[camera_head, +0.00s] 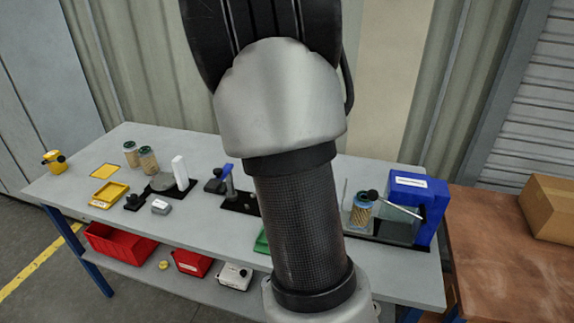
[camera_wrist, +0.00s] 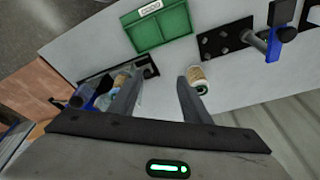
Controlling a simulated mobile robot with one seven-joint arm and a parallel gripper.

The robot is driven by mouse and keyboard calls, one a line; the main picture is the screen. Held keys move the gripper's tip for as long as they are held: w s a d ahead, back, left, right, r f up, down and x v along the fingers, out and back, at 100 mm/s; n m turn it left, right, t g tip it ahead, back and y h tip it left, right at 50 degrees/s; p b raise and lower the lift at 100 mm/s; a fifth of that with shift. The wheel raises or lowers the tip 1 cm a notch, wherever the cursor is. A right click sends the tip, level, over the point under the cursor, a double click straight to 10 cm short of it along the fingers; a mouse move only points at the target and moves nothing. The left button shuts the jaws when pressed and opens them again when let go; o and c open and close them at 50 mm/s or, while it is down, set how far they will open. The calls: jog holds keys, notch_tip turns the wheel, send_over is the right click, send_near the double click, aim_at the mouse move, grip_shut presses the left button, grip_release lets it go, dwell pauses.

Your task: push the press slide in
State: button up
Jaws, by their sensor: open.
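The press is a blue housing (camera_head: 418,187) at the right end of the bench, with a clear guard in front and a rod ending in a black knob (camera_head: 373,195). A filter cartridge (camera_head: 361,210) with a blue top stands at its left. In the wrist view the press (camera_wrist: 84,94) is at the left, partly hidden by a finger, with a cartridge (camera_wrist: 122,80) beside it. My gripper (camera_wrist: 160,78) is open and empty between the fingers. In the head view my arm hides the gripper.
A green bin (camera_wrist: 158,28) and a black-plate fixture (camera_wrist: 224,40) stand on the grey bench (camera_head: 90,160). Red bins (camera_head: 125,243) sit on the lower shelf.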

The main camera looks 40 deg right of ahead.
jog(key=shift+s+a+r+n, duration=0.15)
jog(key=shift+a+r+n, duration=0.15)
jog(key=shift+a+r, duration=0.25)
jog(key=shift+f, duration=0.1)
jog(key=w+d+f+m+g+h+b, duration=0.1)
jog(key=w+d+f+m+g+b, duration=0.25)
jog(key=d+f+m, duration=0.4)
jog(key=shift+m+t, duration=0.25)
jog(key=x, duration=0.5)
jog(key=d+x, duration=0.1)
jog(key=x, duration=0.5)
jog(key=d+r+x, duration=0.1)
jog(key=x, duration=0.4)
jog(key=shift+s+d+f, duration=0.1)
jog(key=shift+d+f, duration=0.3)
grip_shut()
